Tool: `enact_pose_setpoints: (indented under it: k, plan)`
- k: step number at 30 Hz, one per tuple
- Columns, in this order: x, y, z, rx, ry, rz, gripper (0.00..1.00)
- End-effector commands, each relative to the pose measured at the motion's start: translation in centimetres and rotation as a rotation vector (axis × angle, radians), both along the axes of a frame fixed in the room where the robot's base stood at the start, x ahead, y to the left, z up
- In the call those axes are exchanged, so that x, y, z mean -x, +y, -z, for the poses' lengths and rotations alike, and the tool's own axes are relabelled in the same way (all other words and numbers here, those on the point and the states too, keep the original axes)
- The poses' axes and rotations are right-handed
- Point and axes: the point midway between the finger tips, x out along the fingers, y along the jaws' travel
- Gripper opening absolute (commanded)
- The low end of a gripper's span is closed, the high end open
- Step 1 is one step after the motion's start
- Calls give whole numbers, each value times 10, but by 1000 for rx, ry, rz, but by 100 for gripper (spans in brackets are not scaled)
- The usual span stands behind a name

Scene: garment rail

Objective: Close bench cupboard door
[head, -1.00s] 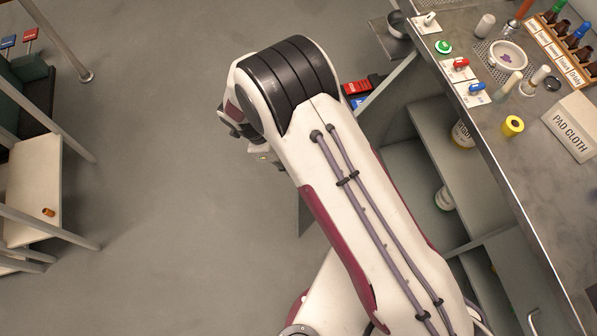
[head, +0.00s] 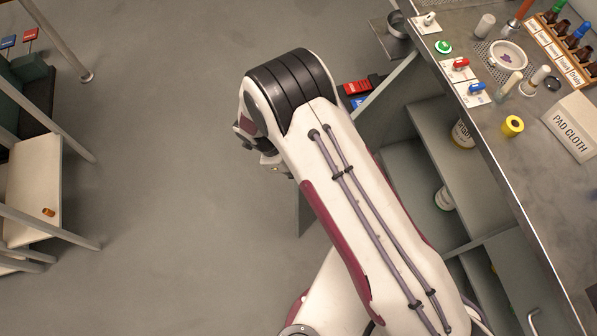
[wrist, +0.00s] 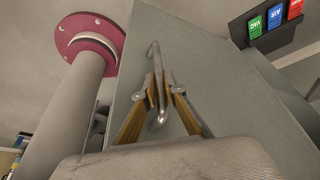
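The bench cupboard (head: 465,200) stands open below the benchtop, its shelves showing in the head view. A grey-green door panel fills the middle of the wrist view (wrist: 215,75), with a metal bar handle (wrist: 155,60) on it. A sliver of a grey panel, probably this door, shows left of my arm in the head view (head: 303,215); my arm hides the rest. My gripper (wrist: 160,92) has its two tan fingers closed in on both sides of the handle, apparently gripping it. In the head view my arm hides the fingers.
Pedals marked VAC and AIR, with a red one (wrist: 295,8), lie near the door. Bottles and tubs (head: 445,197) stand on the cupboard shelves. The benchtop (head: 510,165) carries bottles and a pad cloth box (head: 572,128). The floor (head: 170,190) left of my arm is clear.

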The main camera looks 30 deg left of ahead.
Motion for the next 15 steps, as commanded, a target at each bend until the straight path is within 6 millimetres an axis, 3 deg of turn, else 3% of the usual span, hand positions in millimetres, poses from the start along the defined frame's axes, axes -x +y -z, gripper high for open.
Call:
enact_pose_setpoints:
  k: [8, 15]
  plan:
    - [0, -1, 0, 1, 0, 0, 0]
    - [2, -16, 0, 4, -3, 1, 0]
